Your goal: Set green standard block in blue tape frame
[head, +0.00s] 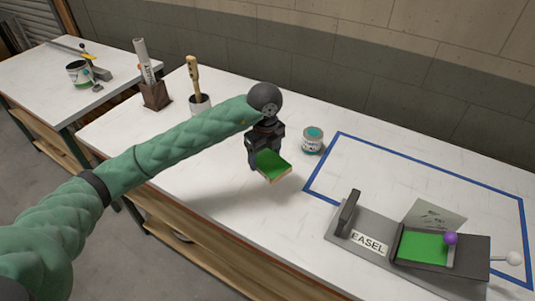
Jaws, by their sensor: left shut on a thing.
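The green standard block (272,165) has a green top face and pale, wood-coloured edges. My left gripper (265,152) is shut on it and holds it tilted above the white table, left of the tape frame. The blue tape frame (418,156) is a large outline on the table at the right. Its near side is partly hidden by the grey easel device (365,226). My right gripper is not in view.
A paint can (312,141) with a teal top stands just outside the frame's left corner. The easel device holds a green panel (422,246). A brush cup (200,105) and a brown holder (156,96) stand at the back left. The frame's inside is mostly bare.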

